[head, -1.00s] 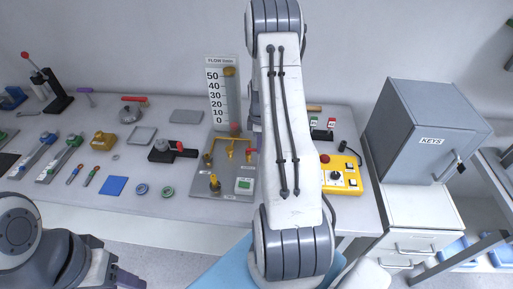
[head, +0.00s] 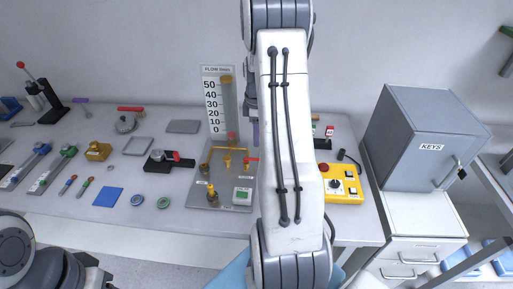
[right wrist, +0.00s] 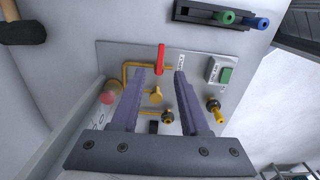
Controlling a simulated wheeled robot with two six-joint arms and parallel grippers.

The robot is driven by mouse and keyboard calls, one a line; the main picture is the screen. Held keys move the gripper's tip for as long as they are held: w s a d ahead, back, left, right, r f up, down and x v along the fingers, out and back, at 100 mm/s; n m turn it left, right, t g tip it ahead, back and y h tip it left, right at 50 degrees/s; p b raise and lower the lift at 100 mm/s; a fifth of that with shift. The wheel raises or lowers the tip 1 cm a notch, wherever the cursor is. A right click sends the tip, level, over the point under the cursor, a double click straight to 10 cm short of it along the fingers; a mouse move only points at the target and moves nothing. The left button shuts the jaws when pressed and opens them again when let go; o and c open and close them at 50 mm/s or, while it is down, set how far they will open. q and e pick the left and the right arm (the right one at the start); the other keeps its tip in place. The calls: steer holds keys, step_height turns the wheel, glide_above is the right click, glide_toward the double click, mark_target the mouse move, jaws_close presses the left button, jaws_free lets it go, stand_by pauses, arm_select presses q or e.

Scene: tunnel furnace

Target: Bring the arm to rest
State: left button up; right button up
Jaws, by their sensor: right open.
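My right arm (head: 290,150) stands up through the middle of the head view. Only a purple part of my right gripper shows behind it, beside the flow board (head: 218,98). In the right wrist view my right gripper (right wrist: 160,74) is open, with nothing between its two purple fingers. Beyond them is the grey flow panel with a red lever (right wrist: 160,58), yellow pipes and brass knobs. I cannot tell whether the fingers touch it. My left arm (head: 45,268) shows at the lower left of the head view; its gripper is mostly cut off.
The grey bench (head: 160,215) holds several tools and fittings on the left. A yellow control box (head: 338,183) sits right of my right arm. A grey KEYS cabinet (head: 425,130) stands on drawers at the right. A blue square (head: 108,196) lies near the bench's front.

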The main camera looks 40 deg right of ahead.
steer(key=shift+r, duration=0.85)
steer(key=a+r, duration=0.3)
steer(key=a, duration=1)
steer(key=a+r, duration=0.3)
steer(key=a, duration=1)
steer(key=s+a+r, duration=0.1)
steer(key=s+a, duration=0.6)
steer(key=s, duration=0.3)
steer(key=s+a+m+y, duration=0.1)
steer(key=s+a, duration=0.7)
steer(key=s, duration=0.2)
steer(key=shift+s+r, duration=0.2)
steer(key=shift+r, duration=0.2)
steer(key=shift+a, duration=0.1)
